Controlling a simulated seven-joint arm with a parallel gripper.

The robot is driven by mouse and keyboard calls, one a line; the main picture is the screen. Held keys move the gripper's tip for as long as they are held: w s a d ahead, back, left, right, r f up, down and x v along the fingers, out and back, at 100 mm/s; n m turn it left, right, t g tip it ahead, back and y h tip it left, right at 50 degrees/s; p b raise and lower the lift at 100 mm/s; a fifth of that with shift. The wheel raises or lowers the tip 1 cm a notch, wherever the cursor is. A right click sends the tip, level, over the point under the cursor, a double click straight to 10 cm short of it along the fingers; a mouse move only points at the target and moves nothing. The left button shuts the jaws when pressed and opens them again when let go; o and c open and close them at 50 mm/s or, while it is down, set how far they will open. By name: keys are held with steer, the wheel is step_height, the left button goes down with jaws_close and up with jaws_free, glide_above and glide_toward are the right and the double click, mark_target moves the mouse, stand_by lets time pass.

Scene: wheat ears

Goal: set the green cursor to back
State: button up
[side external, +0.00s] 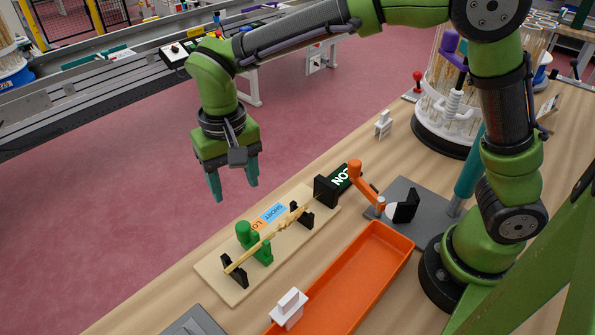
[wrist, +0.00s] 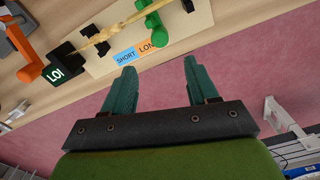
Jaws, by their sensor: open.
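The green cursor (side external: 245,233) stands upright on a pale wooden board (side external: 215,279), beside the orange half of a blue "SHORT" and orange "LO…" label (side external: 269,215). A wheat ear (side external: 266,241) lies across black supports at the board's two ends and passes by the cursor. The cursor also shows at the top of the wrist view (wrist: 155,20), partly cut off. My gripper (side external: 233,190) is open and empty, above and behind the board, apart from the cursor. Its two teal fingers point down in the side view and show spread in the wrist view (wrist: 160,75).
A black display (side external: 338,184) with partly readable white letters stands at the board's far end. An orange crank (side external: 362,182) is beside it. An orange tray (side external: 345,285) with a white block (side external: 289,308) lies in front.

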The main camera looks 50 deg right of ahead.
mark_target(242, 224)
step_height(242, 224, down, 12)
stand_by(0.4)
jaws_close()
